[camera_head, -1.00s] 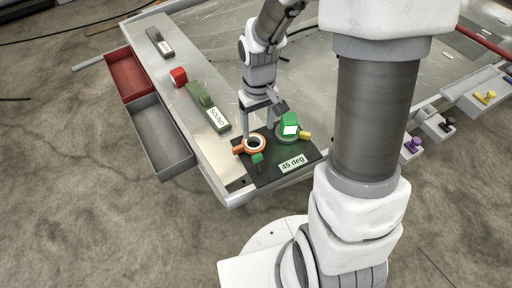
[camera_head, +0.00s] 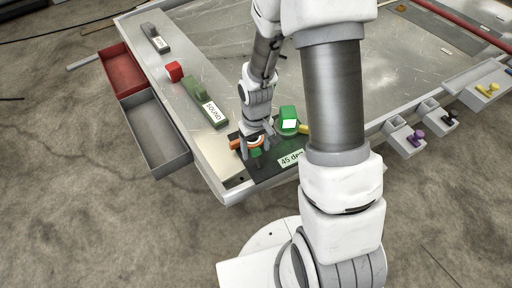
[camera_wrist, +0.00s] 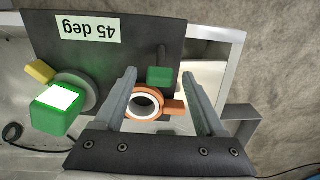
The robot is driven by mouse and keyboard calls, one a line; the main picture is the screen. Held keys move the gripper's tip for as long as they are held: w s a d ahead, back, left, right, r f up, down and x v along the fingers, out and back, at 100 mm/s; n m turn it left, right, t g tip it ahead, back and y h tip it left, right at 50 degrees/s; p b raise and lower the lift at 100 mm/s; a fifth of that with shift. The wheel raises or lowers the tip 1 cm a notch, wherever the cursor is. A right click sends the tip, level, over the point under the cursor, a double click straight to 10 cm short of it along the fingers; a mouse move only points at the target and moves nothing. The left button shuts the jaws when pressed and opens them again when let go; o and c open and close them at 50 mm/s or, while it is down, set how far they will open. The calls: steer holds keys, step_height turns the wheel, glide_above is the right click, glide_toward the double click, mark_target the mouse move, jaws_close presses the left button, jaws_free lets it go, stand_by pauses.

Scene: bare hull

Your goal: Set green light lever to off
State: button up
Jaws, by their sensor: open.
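A dark plate (camera_wrist: 110,55) labelled "45 deg" (camera_head: 291,158) lies on the table's near corner. On it sit an orange ring (camera_wrist: 145,117) with a white inner rim and a short orange tab, a small green block (camera_wrist: 159,75) beside the ring, and a larger green block (camera_head: 288,113) with a white face on a round grey base with a yellow tab (camera_wrist: 40,71). My gripper (camera_head: 256,148) is low over the plate, its open fingers (camera_wrist: 158,75) on either side of the orange ring in the wrist view. I cannot tell whether they touch it. No part is clearly marked as a light lever.
A green part labelled "SOUND" (camera_head: 205,105), a red block (camera_head: 174,71) and a grey part (camera_head: 156,40) lie along the left edge. Red (camera_head: 124,70) and grey (camera_head: 155,138) trays hang outside it. Purple (camera_head: 418,134), black and yellow levers sit at the right.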

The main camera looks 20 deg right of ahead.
steer(key=shift+c, duration=0.3)
jaws_close()
stand_by(1.1)
